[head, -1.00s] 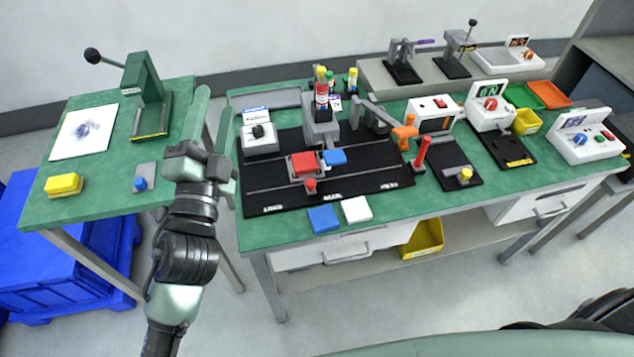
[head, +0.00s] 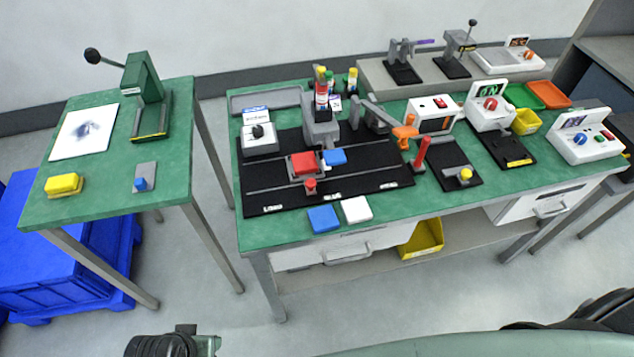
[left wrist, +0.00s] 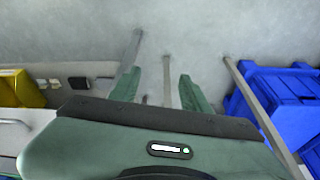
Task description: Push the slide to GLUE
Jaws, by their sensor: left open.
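The slide (head: 290,176) is a small grey carriage on a black board (head: 372,178) with rails. It carries a red block (head: 303,163), with a blue block (head: 334,157) touching or close at its right. A red knob (head: 310,185) stands at its front. The slide sits between the left label (head: 272,209) and the middle label (head: 332,197) on the board's front edge; the lettering is too small to read surely. My left gripper's two green fingers (left wrist: 158,88) are apart and empty above the floor in the left wrist view. My right gripper is not in view.
A glue-like red bottle (head: 321,95) stands in a grey holder behind the slide. Blue (head: 323,218) and white (head: 356,209) blocks lie at the bench's front edge. A green table (head: 100,190) with a press (head: 150,95) stands left, across a floor gap.

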